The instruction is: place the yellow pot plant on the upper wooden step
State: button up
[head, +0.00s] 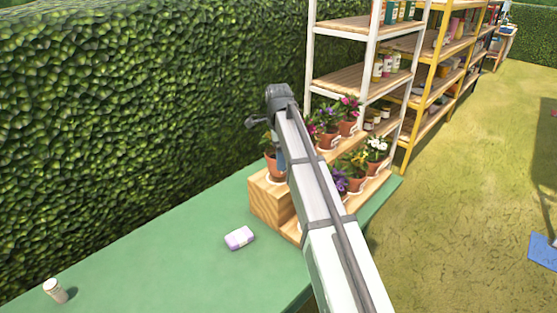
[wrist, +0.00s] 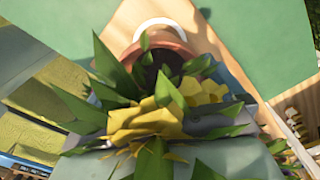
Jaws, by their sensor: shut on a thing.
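The yellow pot plant (wrist: 150,118) fills the wrist view, with yellow petals, green leaves and a terracotta pot (wrist: 165,48). My gripper (wrist: 165,75) is shut on this pot; leaves and petals hide much of the fingers. In the head view, the held terracotta pot (head: 271,166) is at the left end of the upper wooden step (head: 266,188), beside my gripper (head: 279,160). The pot looks upright. I cannot tell whether its base touches the wood. My arm hides part of the plant and the middle of the steps.
Potted flowers (head: 328,138) stand farther along the upper step. Purple (head: 340,184), yellow (head: 357,178) and white (head: 376,150) flowers stand on the lower step. A lilac block (head: 239,238) and a small jar (head: 55,290) are on the green table (head: 165,260). Shelves (head: 345,80) rise behind.

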jog(key=shift+f, duration=1.1)
jog(key=shift+f, duration=0.15)
jog(key=o, duration=1)
notch_tip(320, 180, up, 12)
jog(key=shift+r, duration=0.2)
